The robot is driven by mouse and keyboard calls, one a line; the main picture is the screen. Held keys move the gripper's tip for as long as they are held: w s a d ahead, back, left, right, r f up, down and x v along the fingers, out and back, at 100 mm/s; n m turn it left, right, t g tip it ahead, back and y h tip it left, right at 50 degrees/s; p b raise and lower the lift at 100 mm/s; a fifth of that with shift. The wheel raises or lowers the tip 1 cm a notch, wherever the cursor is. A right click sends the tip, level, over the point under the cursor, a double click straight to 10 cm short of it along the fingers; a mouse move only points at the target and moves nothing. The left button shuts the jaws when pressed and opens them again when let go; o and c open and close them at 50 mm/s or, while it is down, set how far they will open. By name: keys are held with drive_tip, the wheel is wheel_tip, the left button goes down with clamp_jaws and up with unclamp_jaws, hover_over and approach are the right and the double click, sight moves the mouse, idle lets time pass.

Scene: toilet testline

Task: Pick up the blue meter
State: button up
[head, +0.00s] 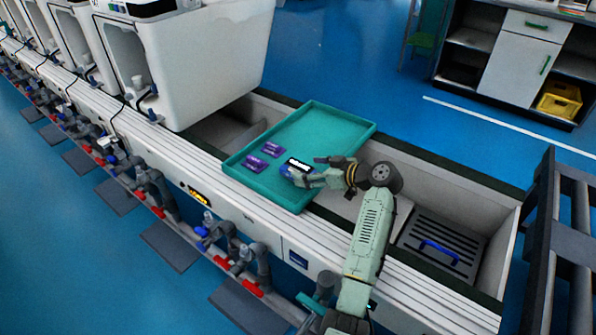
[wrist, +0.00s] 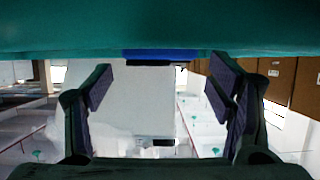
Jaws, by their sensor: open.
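The blue meter (head: 298,164) lies on the teal tray (head: 318,122), near its front right edge; its dark and white face shows in the head view. In the wrist view a blue strip with a dark lower edge, seemingly the meter (wrist: 160,55), shows at the edge of the teal surface (wrist: 160,30). My gripper (head: 312,171) is low at the meter, partly hiding it. In the wrist view my gripper (wrist: 160,85) has its two fingers wide apart, with the blue strip between and beyond them. I cannot tell whether a finger touches the meter.
Two purple items (head: 263,155) lie on the tray left of the meter. A white toilet tank housing (head: 200,60) stands behind left. A grated bay with a blue handle (head: 438,251) is at right. The middle and back of the tray are clear.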

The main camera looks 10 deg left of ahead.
sight(296, 167)
drive_tip(key=p+x, duration=0.1)
drive_tip(key=x, duration=0.4)
drive_tip(key=shift+r, duration=0.1)
drive_tip(key=shift+d, duration=0.1)
drive_tip(key=shift+c, duration=0.6)
drive_tip(key=shift+r, duration=0.1)
drive_tip(key=c, duration=1.3)
